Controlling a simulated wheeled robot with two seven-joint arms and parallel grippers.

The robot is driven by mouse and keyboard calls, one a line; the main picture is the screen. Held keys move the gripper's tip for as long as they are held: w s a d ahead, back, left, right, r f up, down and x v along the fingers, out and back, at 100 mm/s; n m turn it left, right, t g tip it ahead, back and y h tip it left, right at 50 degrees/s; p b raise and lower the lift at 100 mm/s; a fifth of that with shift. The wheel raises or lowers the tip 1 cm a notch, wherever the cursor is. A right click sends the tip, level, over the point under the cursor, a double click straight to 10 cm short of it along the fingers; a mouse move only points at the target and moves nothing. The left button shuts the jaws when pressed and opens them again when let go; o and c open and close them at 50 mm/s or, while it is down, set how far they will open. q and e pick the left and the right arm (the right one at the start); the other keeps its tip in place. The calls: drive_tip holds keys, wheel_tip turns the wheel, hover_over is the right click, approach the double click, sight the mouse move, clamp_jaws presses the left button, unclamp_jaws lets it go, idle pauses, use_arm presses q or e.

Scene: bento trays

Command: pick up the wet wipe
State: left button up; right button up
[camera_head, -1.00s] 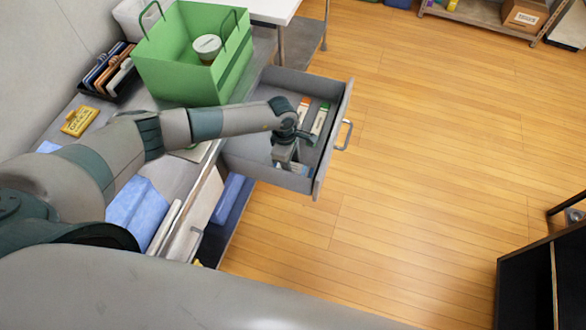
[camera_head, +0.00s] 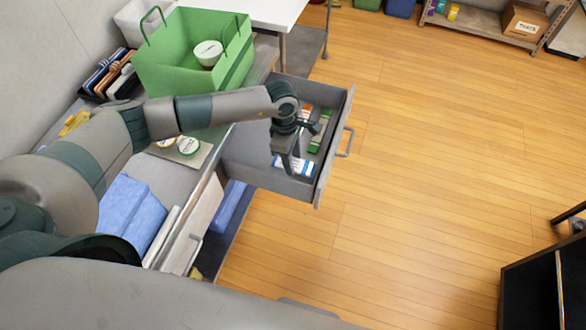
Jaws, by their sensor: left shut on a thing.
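The open grey drawer (camera_head: 256,172) holds several small packets. A white packet with blue print (camera_head: 296,168), which looks like the wet wipe, is at the fingertips of my left gripper (camera_head: 287,164). The gripper points down over the near part of the drawer and is shut on this packet. The fingers hide part of it. Whether it is clear of the drawer floor is hard to tell. A green packet and an orange-and-white packet (camera_head: 307,113) lie farther back in the drawer. My right gripper is not in view.
A green bag (camera_head: 165,65) with a round white-lidded tub (camera_head: 208,53) inside stands on the counter behind my arm. Round lidded items (camera_head: 188,146) and blue folded cloths (camera_head: 132,210) are on the counter. The drawer walls surround the gripper. The wooden floor to the right is open.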

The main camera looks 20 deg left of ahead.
use_arm(q)
wheel_tip(320, 180, up, 11)
drive_tip(key=b, duration=0.2)
drive_tip(key=shift+b, duration=0.3)
idle(0.4)
